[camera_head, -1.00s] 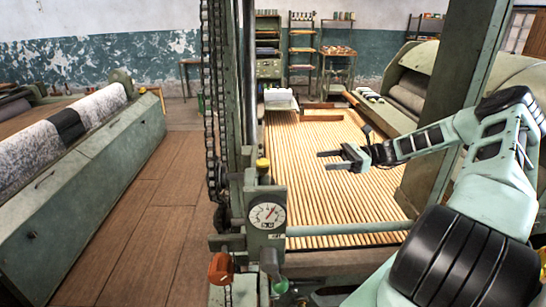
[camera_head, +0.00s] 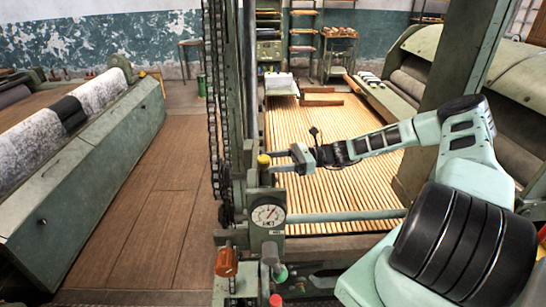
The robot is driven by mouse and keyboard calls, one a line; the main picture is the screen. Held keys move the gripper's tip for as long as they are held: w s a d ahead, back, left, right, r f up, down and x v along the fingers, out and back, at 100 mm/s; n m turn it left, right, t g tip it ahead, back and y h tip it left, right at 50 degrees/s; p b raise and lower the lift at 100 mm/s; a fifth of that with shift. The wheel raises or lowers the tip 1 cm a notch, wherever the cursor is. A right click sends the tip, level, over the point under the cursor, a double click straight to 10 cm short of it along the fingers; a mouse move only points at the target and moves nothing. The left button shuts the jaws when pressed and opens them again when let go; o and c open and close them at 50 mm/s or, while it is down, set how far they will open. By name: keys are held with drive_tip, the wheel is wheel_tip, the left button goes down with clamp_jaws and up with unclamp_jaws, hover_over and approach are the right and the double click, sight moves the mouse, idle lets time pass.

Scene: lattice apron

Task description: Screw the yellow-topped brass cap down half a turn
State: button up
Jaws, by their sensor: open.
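The yellow-topped brass cap (camera_head: 264,161) sits upright on top of the green housing (camera_head: 268,190) that carries a white dial gauge (camera_head: 268,213). The fingers are apart. Their tips are at or just beside the cap in the picture; I cannot tell whether they touch it or how far they reach around it.
Below the dial are an orange-brown knob (camera_head: 226,263), a green knob (camera_head: 280,273) and a red button (camera_head: 276,300). A green upright with a chain (camera_head: 213,110) stands left of the cap. The slatted lattice bed (camera_head: 345,185) lies under my arm, with a horizontal bar (camera_head: 345,216) in front.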

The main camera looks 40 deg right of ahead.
drive_tip(key=shift+w+a, duration=0.2)
drive_tip(key=shift+a, duration=0.3)
drive_tip(key=c, duration=1)
drive_tip(key=shift+s+a+m+t+h+p, duration=0.1)
drive_tip(key=shift+s+m+t+h+p, duration=0.05)
drive_tip(key=shift+m+t+h+p, duration=0.7)
drive_tip(key=shift+s+a+m+t+h+p, duration=0.15)
drive_tip(key=shift+m+t+h+p, duration=0.5)
drive_tip(key=shift+t, duration=0.45)
drive_tip(key=shift+s+a+m+t+h+p, duration=0.1)
drive_tip(key=shift+s+m+t+h+p, duration=0.05)
drive_tip(key=shift+m+t+h+p, duration=0.7)
drive_tip(key=o, duration=1)
